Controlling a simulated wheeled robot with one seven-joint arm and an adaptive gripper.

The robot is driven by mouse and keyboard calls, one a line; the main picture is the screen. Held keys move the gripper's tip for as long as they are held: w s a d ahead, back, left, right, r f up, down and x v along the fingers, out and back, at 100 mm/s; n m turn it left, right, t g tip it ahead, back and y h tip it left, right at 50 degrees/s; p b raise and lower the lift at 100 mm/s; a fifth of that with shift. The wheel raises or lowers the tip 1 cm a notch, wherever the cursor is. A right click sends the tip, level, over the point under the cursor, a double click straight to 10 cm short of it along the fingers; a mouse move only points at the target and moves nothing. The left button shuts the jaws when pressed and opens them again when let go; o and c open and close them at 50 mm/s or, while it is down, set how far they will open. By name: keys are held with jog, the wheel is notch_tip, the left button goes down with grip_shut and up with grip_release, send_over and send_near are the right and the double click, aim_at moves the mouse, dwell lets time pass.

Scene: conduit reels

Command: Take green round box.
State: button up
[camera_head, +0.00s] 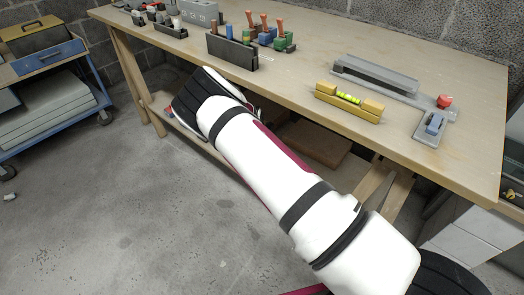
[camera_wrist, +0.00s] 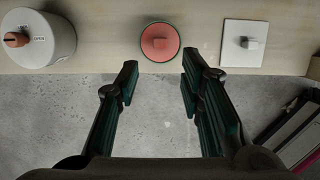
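In the wrist view, a round piece with a coral-red top and a thin dark rim (camera_wrist: 159,42) sits at the board's edge, just beyond my fingertips. In the head view my gripper is hidden behind my arm.
The wrist view shows a grey round drum with an orange knob (camera_wrist: 38,40) at left and a white square plate with a grey knob (camera_wrist: 243,43) at right. The workbench (camera_head: 330,60) also bears a yellow level (camera_head: 349,101) and a black holder (camera_head: 232,51). A blue cart (camera_head: 50,100) stands left; floor (camera_head: 110,220) is open.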

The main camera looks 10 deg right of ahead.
jog(key=shift+b+x, duration=3)
jog(key=shift+x, duration=1.45)
jog(key=shift+d+r, duration=0.1)
jog(key=shift+c, duration=0.6)
grip_shut()
jog(key=shift+p+v, duration=0.85)
jog(key=shift+v, duration=0.05)
jog(key=shift+w+d+r+p, duration=0.15)
jog(key=shift+r+p, duration=1.35)
jog(key=shift+r, duration=0.55)
